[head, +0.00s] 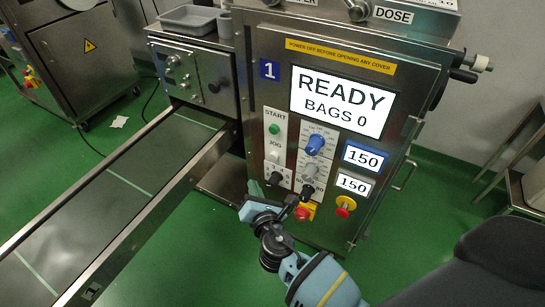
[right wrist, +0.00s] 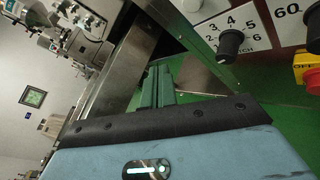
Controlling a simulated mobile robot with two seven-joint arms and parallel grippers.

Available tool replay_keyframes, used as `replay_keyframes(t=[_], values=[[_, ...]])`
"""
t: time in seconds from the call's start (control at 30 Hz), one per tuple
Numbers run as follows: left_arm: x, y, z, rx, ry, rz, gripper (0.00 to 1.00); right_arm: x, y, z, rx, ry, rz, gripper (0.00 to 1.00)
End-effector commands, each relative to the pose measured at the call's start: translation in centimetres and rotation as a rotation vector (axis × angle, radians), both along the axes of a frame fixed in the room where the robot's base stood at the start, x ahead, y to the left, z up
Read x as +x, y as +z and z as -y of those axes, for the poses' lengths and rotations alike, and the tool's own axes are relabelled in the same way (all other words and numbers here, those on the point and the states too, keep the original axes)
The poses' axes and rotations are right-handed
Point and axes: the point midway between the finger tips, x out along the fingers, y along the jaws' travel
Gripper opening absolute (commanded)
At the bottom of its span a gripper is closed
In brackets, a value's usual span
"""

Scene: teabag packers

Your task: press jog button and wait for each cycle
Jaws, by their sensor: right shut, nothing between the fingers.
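The machine's front panel (head: 246,125) faces me in the head view. The JOG button (head: 273,156) is a pale round button under the green START button (head: 274,129). The screen (head: 342,102) reads "READY BAGS 0". My right gripper (head: 255,189) is below and left of the JOG button, near the panel's lower left edge and apart from the button. In the right wrist view its green fingers (right wrist: 158,86) are together with nothing between them. My left gripper is not in view.
A numbered black knob (head: 276,179) sits under JOG; it also shows in the right wrist view (right wrist: 231,43). A conveyor (head: 110,205) runs along the left.

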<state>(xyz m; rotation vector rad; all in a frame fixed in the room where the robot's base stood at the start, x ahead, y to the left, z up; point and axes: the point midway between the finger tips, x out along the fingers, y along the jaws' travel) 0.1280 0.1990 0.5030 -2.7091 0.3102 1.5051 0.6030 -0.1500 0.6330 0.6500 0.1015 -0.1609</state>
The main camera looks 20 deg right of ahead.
Motion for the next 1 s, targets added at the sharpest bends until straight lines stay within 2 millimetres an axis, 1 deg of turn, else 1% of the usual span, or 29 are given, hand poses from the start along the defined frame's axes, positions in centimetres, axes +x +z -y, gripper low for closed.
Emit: replay_keyframes(t=[0.4,0.6,0.8,1.0], values=[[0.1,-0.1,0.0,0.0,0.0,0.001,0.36,3.1,0.0,4.0,-0.002,0.0,0.001,0.0],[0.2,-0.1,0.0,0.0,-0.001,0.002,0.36,4.3,0.0,5.6,-0.001,0.0,0.001,0.0],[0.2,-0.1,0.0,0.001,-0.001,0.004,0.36,4.9,0.0,6.4,-0.001,-0.001,-0.001,0.0],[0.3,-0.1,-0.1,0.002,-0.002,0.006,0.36,5.0,0.0,6.5,0.0,0.0,0.0,0.0]])
